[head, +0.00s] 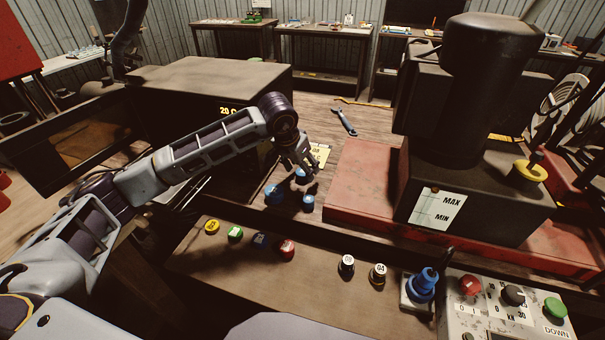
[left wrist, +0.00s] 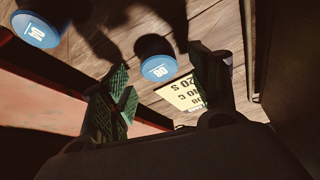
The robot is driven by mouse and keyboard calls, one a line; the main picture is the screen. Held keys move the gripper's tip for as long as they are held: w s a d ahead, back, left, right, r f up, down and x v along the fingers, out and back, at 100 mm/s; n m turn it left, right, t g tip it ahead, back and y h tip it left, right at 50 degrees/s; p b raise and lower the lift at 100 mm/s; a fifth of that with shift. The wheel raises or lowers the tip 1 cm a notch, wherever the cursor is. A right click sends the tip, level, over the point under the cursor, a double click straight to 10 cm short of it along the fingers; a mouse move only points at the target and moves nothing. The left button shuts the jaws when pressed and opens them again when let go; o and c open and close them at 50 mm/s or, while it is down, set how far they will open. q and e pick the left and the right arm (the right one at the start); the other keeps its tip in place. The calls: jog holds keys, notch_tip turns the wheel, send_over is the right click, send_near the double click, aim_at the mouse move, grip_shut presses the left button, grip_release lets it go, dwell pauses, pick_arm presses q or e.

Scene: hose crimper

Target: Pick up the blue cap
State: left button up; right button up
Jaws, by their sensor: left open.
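Several blue caps stand close together on the wooden bench: one (head: 274,196) at left, one (head: 308,203) at right, and one (head: 301,177) just under my left gripper (head: 299,163). The left gripper points down over this last cap with its fingers apart. In the left wrist view, a blue-topped cap (left wrist: 159,68) with a white number shows between the open, green-padded fingers (left wrist: 162,88). Another numbered blue cap (left wrist: 37,30) is at the upper left, outside the fingers. No contact with a cap is visible. My right gripper is not in view.
A yellow label card (head: 320,154) lies beside the caps. The front ledge holds yellow (head: 212,227), green (head: 235,233), dark blue (head: 260,240) and red (head: 287,249) caps. A red machine base (head: 362,180) stands right, a dark box (head: 205,85) left.

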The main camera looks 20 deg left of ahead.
pick_arm(q)
jog(key=shift+w+f, duration=0.25)
jog(key=shift+f, duration=0.45)
jog(key=c, duration=0.7)
